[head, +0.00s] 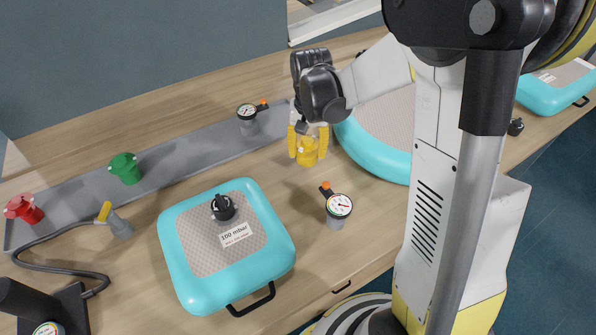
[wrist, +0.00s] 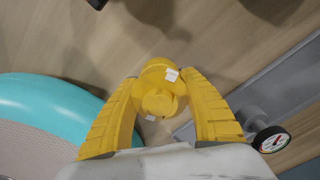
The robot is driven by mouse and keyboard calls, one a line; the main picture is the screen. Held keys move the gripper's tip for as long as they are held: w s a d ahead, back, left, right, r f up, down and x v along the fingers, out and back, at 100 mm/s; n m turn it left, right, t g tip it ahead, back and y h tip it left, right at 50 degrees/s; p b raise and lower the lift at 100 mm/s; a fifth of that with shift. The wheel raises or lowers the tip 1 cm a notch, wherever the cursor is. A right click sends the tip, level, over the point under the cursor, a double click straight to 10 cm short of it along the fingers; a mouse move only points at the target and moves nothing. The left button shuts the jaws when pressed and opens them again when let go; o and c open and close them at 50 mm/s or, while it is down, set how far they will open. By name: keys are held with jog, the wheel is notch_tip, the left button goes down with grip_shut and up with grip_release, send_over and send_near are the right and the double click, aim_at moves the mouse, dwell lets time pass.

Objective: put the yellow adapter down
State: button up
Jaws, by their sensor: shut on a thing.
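The yellow adapter (head: 308,151) is between the yellow fingers of my gripper (head: 308,146). In the wrist view the adapter (wrist: 159,90) sits between the two fingertips of my gripper (wrist: 160,95), which is shut on it. A small white label shows on the adapter. It is over the wooden worktop (head: 165,185), near the grey strip (head: 75,192). I cannot tell whether its underside touches the wood.
A green adapter (head: 125,168) and a red adapter (head: 24,208) stand on the strip. A gauge (head: 248,115) is behind the gripper, another gauge (head: 338,207) in front. Turquoise cushions lie left (head: 185,282) and right (head: 375,158). A hose fitting (head: 119,224) stands at left.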

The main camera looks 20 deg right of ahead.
aim_at(300, 174)
jog(key=shift+a+f, duration=0.3)
jog(key=shift+a, duration=0.2)
jog(key=shift+a+f, duration=0.3)
jog(key=shift+a, duration=0.2)
jog(key=shift+a+f+b, duration=0.1)
jog(key=shift+f+b, duration=0.1)
jog(key=shift+b, duration=0.1)
jog(key=shift+f+b, duration=0.85)
jog(key=shift+f, duration=0.95)
jog(key=shift+s+f, duration=0.1)
jog(key=o, duration=1.1)
jog(key=shift+o, duration=0.2)
